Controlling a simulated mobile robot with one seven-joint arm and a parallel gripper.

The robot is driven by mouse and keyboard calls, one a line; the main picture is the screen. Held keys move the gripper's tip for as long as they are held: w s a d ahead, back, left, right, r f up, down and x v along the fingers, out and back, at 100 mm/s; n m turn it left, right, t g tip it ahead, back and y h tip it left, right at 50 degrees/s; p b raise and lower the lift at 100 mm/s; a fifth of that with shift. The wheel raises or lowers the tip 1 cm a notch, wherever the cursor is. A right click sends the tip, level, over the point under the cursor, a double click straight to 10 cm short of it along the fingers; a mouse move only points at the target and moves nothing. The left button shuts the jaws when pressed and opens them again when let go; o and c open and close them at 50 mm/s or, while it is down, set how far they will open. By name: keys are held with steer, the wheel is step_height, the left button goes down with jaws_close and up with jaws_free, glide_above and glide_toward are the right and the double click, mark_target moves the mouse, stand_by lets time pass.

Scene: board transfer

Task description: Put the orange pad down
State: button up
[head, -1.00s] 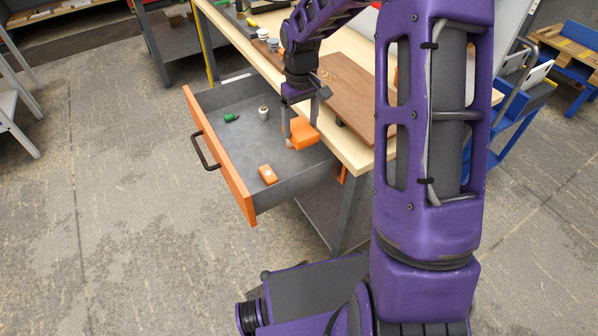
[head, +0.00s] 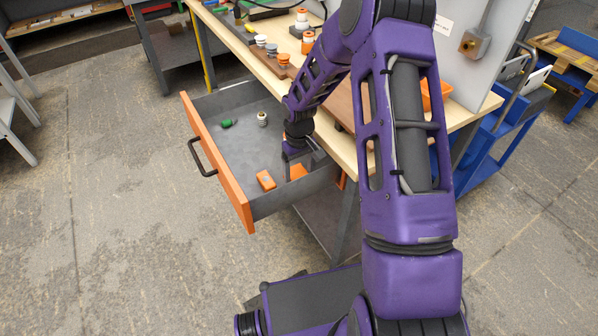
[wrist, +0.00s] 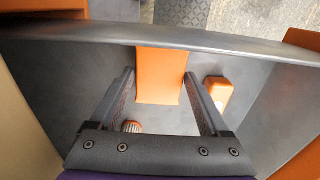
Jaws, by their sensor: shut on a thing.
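The orange pad (head: 299,171) is in my gripper (head: 296,168), low inside the open grey drawer (head: 222,165) near its right wall. The arm and fingers hide part of the pad in the head view. I cannot tell whether the pad touches the drawer floor.
In the drawer lie an orange block (head: 265,180) left of the pad, a green piece (head: 227,123) and a pale knob (head: 262,119). The wrist view shows a small ribbed orange piece (wrist: 132,126) by one finger. The wooden worktop (head: 346,152) is at the right.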

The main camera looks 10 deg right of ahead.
mark_target(299, 176)
steer(key=shift+f, duration=0.1)
steer(key=o, duration=1)
step_height(299, 176, up, 12)
steer(key=shift+r+p, duration=0.2)
steer(key=shift+p, duration=0.5)
